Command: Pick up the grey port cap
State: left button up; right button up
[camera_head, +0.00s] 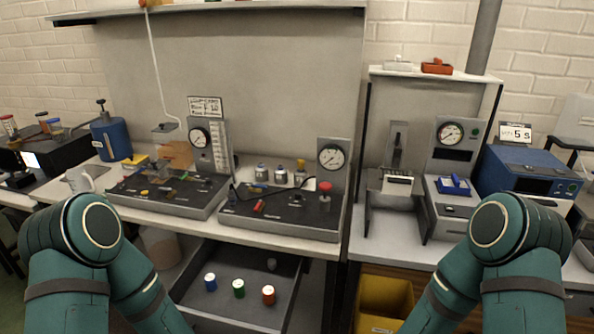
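An open drawer (228,324) below the bench holds a small grey piece (271,264) near its back; it may be the grey port cap, but it is too small and dim to be sure. My two arms show at the lower left and lower right. Both grippers are below the picture, out of view.
The bench (270,238) above the drawer carries two dark panels (280,215) with gauges, and small bottles (281,175). A yellow bin (384,300) stands low to the right of the drawer. A blue machine (525,172) stands at the far right, a blue canister (108,138) at the left.

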aim_at(272, 262)
jog(key=i+l+u, duration=0.2)
jog(key=l, duration=0.25)
jog(key=l+u, duration=0.2)
jog(key=l, duration=0.25)
jog(key=i+l, duration=0.15)
jog(key=l, duration=0.25)
jog(key=i+l+u, duration=0.15)
jog(key=l, duration=0.2)
